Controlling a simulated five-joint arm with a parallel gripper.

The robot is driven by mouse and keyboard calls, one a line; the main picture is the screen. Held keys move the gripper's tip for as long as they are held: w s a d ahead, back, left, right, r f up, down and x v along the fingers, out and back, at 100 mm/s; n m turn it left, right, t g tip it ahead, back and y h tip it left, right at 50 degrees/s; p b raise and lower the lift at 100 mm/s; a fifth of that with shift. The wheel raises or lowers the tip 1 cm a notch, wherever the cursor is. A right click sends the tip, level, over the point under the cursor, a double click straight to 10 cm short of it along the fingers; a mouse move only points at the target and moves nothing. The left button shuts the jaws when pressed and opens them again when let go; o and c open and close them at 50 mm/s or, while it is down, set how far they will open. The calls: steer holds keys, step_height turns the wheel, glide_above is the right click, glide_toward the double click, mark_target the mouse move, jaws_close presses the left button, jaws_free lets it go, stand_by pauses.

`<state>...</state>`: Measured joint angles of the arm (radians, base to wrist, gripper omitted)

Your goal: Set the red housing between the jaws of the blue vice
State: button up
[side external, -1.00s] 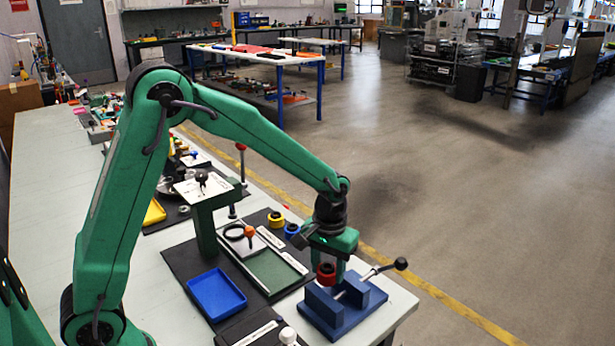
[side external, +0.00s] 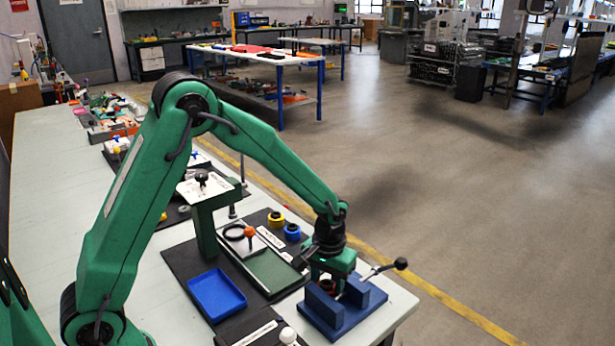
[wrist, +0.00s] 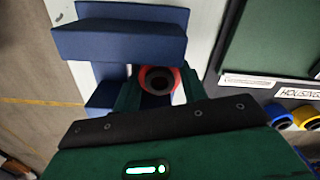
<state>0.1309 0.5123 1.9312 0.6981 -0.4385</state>
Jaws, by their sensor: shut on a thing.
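The blue vice (side external: 345,320) stands near the table's front right corner, with its two jaws apart and a black-knobbed handle at its right. The red housing (side external: 327,285) is low between the jaws in the side view, partly hidden by the near jaw and my gripper. In the wrist view the red housing (wrist: 158,80) is a red ring with a dark bore, between the two blue jaws of the vice (wrist: 120,42). My gripper (side external: 331,272) is shut on the housing, above the vice. Whether the housing touches the vice bed is hidden.
A blue tray (side external: 216,295) and a green-floored tray (side external: 265,275) lie left of the vice. A yellow housing (side external: 276,219) and a blue housing (side external: 292,232) stand behind. A green stand (side external: 207,220) rises further left.

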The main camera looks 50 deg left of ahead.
mark_target(327, 283)
steer(key=shift+f, duration=0.1)
steer(key=o, duration=0.7)
step_height(327, 283, up, 12)
steer(key=shift+r, duration=0.15)
stand_by(0.4)
steer(key=shift+r, duration=0.1)
stand_by(0.4)
